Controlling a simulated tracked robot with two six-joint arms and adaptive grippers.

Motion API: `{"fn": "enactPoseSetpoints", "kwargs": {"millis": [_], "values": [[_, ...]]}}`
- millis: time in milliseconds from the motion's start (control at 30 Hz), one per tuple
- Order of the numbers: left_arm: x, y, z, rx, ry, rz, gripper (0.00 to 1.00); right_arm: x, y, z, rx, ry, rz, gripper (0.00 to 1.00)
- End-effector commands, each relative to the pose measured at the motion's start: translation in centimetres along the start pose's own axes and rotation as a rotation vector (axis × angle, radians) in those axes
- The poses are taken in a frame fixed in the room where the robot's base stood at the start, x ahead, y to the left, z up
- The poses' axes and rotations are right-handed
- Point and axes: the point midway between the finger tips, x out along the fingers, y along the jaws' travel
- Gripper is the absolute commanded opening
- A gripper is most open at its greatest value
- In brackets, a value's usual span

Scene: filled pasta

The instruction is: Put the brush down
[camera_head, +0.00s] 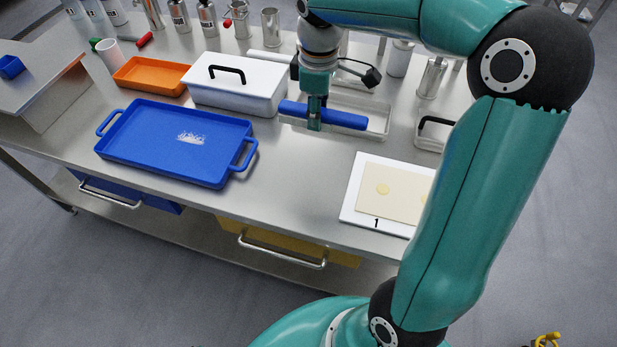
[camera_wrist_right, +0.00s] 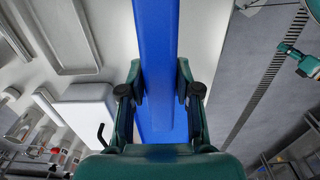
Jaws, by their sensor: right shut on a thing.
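The brush shows as a long blue bar (camera_head: 345,119) in the head view, lying roughly level; no bristles can be made out. My right gripper (camera_head: 315,122) points down and is shut around it near its middle. In the right wrist view the blue brush (camera_wrist_right: 156,35) runs between the two fingers (camera_wrist_right: 162,88). In the head view the brush is over a shallow pale tray (camera_head: 382,128). I cannot tell whether it touches the tray.
A white lidded box (camera_head: 235,95) with a black handle stands just left of the brush. A blue tray (camera_head: 150,150) with white powder and an orange tray (camera_head: 150,76) lie further left. A white board (camera_head: 352,208) marked 1 carries a dough sheet (camera_head: 395,205). Steel containers stand behind.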

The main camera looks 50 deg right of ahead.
Motion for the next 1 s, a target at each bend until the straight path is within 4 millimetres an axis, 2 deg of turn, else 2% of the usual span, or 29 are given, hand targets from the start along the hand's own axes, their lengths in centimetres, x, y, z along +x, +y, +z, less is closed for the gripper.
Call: {"fn": "enactPoseSetpoints", "kwargs": {"millis": [400, 500, 600, 767, 1000], "values": [[0.4, -0.1, 0.0, 0.000, 0.001, 0.000, 0.40, 10.5, -0.1, 0.1, -0.002, -0.006, -0.005, 0.00], [0.5, -0.2, 0.0, 0.000, 0.000, 0.000, 0.40, 12.6, -0.1, 0.0, -0.001, -0.005, -0.003, 0.00], [0.5, -0.2, 0.0, 0.000, 0.000, 0.000, 0.40, 13.9, 0.0, 0.0, -0.001, -0.002, -0.001, 0.00], [0.5, -0.2, 0.0, 0.000, 0.000, 0.000, 0.40, 14.9, 0.0, -0.1, 0.000, 0.000, 0.001, 0.00], [0.7, -0.2, 0.0, 0.000, 0.000, 0.000, 0.40, 18.1, 0.0, 0.0, 0.000, -0.003, -0.001, 0.00]]}}
